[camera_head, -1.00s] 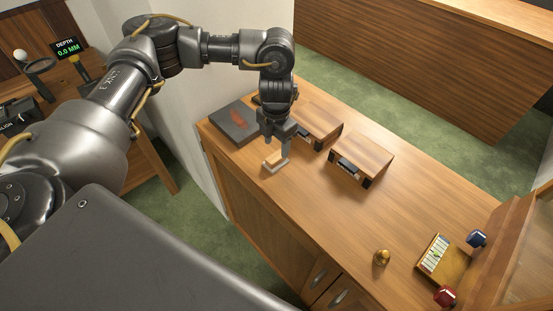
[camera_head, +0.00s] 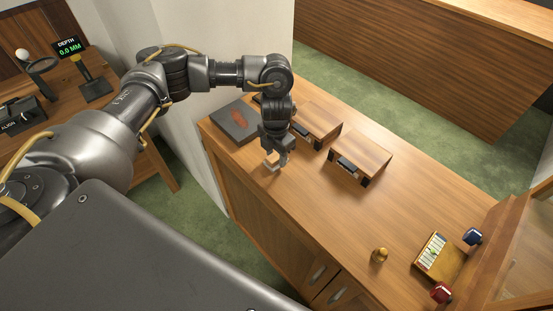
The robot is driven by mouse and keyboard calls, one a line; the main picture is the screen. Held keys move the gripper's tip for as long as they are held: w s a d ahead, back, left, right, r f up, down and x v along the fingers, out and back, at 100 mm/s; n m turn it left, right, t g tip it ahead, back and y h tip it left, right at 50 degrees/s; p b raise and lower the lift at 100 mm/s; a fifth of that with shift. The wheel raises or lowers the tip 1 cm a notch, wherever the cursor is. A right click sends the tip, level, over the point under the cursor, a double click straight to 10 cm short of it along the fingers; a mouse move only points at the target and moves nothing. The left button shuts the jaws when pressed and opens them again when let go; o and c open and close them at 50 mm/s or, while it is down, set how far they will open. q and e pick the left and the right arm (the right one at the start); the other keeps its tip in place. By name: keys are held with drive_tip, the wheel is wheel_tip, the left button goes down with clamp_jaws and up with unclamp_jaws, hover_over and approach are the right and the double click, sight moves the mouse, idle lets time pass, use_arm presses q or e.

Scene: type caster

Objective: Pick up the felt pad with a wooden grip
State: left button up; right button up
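The felt pad with a wooden grip (camera_head: 270,166) is small and pale, and stands on the wooden counter near its front edge, left of the counter's middle. My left gripper (camera_head: 275,160) points down over it, with its fingers apart and low around the grip. The fingers hide most of the grip, and I cannot tell whether they touch it. My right gripper is not in view.
A dark flat box (camera_head: 236,122) with a reddish mark lies left of the gripper. Two wooden blocks (camera_head: 362,152) (camera_head: 318,118) stand behind and right of it. A brass knob-like piece (camera_head: 379,255) and a tray of labelled strips (camera_head: 437,258) are farther right. The counter's middle is clear.

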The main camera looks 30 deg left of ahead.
use_arm(q)
drive_tip(key=c, duration=0.8)
drive_tip(key=shift+r, duration=0.1)
